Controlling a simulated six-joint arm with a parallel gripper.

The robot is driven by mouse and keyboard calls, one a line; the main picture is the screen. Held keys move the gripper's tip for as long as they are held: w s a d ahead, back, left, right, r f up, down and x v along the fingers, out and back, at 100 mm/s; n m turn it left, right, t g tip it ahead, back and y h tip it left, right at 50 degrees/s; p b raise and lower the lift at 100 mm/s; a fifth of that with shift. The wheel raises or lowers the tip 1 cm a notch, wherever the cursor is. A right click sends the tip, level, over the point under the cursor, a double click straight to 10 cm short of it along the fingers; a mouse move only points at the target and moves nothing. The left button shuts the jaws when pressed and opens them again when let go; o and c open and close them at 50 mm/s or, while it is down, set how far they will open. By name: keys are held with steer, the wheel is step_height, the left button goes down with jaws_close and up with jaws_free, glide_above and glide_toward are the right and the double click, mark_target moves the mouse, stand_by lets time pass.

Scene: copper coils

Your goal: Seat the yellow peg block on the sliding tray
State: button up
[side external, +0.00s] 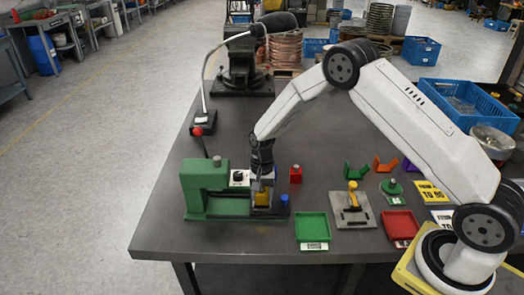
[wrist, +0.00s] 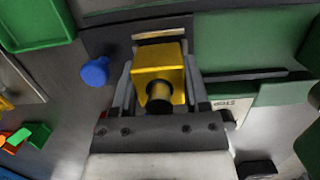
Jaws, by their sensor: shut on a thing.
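The yellow peg block (wrist: 160,62) is a yellow block with a round peg facing the wrist camera. My gripper (wrist: 159,85) is shut on it, with one finger along each side. In the side view the yellow block (side external: 262,198) shows below my gripper (side external: 262,186), low at the right end of the green machine (side external: 205,192). The sliding tray seems to be the dark part (side external: 268,212) beneath the block. The block hides most of it, and I cannot tell whether the block touches it.
A blue knob (wrist: 95,71) stands close beside my gripper. A red block (side external: 296,174) stands behind it. A green tray (side external: 312,228), a grey plate with a yellow handle (side external: 352,208) and a red tray (side external: 401,225) lie to the right. The table's left front is clear.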

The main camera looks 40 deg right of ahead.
steer(key=shift+f, duration=0.7)
stand_by(2.1)
steer(key=o, duration=1.3)
steer(key=shift+c, duration=0.2)
steer(key=shift+r, duration=0.15)
steer(key=shift+r, duration=3.8)
steer(key=shift+s+r+n, duration=0.3)
steer(key=shift+s+r, duration=0.2)
steer(key=shift+r, duration=0.15)
steer(key=s+r+n+t, duration=0.2)
steer(key=s+r+n, duration=0.2)
steer(key=s, duration=0.5)
steer(key=s+d+r+n+t+h, duration=0.1)
steer(key=s+r+n, duration=0.3)
steer(key=s, duration=0.6)
steer(key=shift+r+t+h, duration=0.15)
steer(key=shift+t+h, duration=0.15)
steer(key=shift+t, duration=0.3)
